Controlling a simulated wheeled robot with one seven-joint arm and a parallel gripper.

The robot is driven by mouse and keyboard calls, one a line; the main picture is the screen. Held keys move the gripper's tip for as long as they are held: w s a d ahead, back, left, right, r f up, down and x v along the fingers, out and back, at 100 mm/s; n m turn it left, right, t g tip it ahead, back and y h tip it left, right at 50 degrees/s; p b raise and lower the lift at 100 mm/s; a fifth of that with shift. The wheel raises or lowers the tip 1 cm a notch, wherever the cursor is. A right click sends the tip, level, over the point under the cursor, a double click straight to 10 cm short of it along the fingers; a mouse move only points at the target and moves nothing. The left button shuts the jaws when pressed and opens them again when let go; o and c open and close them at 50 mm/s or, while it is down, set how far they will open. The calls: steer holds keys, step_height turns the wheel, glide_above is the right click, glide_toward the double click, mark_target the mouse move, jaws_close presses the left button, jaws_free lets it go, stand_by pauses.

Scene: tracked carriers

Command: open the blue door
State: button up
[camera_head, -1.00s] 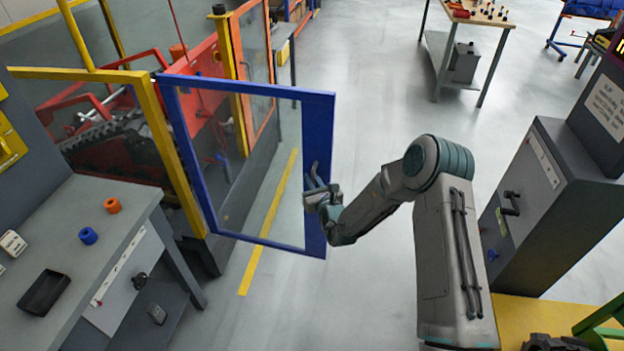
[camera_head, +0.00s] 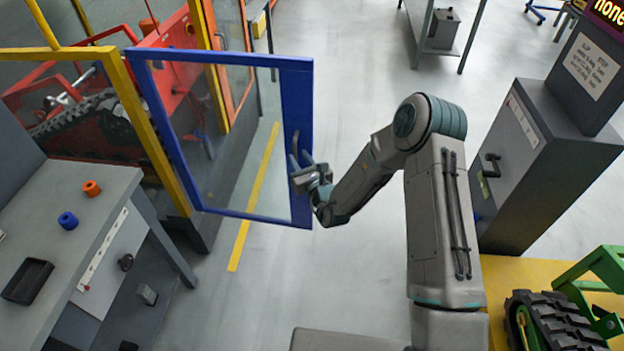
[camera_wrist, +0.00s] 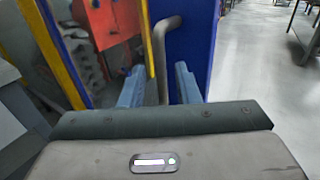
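The blue door (camera_head: 297,110) is a blue frame around a clear pane. It stands swung out from the yellow door frame (camera_head: 150,130), at an angle to it. A grey bar handle (camera_wrist: 161,50) is on the door's free side. My gripper (camera_head: 301,163) is at that side of the door. In the wrist view my gripper (camera_wrist: 159,82) has its two fingers spread, one on each side of the handle, with gaps visible. The handle's lower end is hidden behind the gripper body.
A grey bench (camera_head: 85,205) with a blue ring, an orange ring and a black tray stands at left. A red tracked machine (camera_head: 100,105) is behind the yellow frame. A grey cabinet (camera_head: 525,150) and a green tracked carrier (camera_head: 560,315) are at right. Floor beyond the door is clear.

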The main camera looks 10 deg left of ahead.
steer(key=b+v, duration=0.2)
steer(key=v, duration=0.7)
steer(key=shift+s+d, duration=0.2)
steer(key=shift+s, duration=0.1)
